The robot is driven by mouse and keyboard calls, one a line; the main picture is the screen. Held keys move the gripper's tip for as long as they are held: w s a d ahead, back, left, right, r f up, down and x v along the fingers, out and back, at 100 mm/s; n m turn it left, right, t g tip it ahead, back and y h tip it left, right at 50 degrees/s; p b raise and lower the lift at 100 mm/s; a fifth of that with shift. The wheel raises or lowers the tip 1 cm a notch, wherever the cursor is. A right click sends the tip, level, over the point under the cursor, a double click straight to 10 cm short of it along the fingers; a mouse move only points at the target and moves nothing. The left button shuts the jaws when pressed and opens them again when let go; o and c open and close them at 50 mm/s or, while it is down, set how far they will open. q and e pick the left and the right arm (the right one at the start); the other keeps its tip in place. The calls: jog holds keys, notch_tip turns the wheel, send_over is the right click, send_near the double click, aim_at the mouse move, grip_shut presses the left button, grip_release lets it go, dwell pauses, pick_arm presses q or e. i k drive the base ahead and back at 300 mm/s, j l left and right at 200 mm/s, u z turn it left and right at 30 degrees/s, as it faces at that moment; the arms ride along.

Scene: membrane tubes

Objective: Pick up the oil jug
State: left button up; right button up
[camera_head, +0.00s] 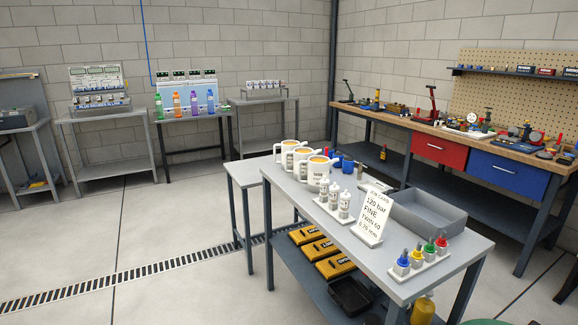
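Three white jugs with handles and amber contents stand close together at the far left corner of the grey table: a front jug (317,177), a middle jug (300,166) and a back jug (287,155). Each has a small dark label, too small to read, so I cannot tell which is the oil jug. They overlap partly in this view. Neither of my grippers is in view.
The grey table (420,278) also bears small white bottles (334,196), a job card (372,217), a grey tray (432,217), and coloured-top bottles (418,256). Yellow cases (319,250) lie on its lower shelf. A workbench (455,142) stands behind right. Floor at left is clear.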

aim_at(319, 166)
jog(key=i+j+z, duration=0.1)
jog(key=j+z, duration=0.3)
jog(key=j, duration=0.9)
jog(key=k+j+z, duration=0.1)
jog(key=j+z, duration=0.25)
jog(key=j, duration=0.9)
jog(key=i+j+z, duration=0.1)
jog(key=i+j, duration=0.15)
jog(key=i+j+z, duration=0.15)
jog(key=j, duration=0.35)
jog(key=i+j, duration=0.1)
jog(key=i, duration=0.55)
jog(key=u, duration=0.05)
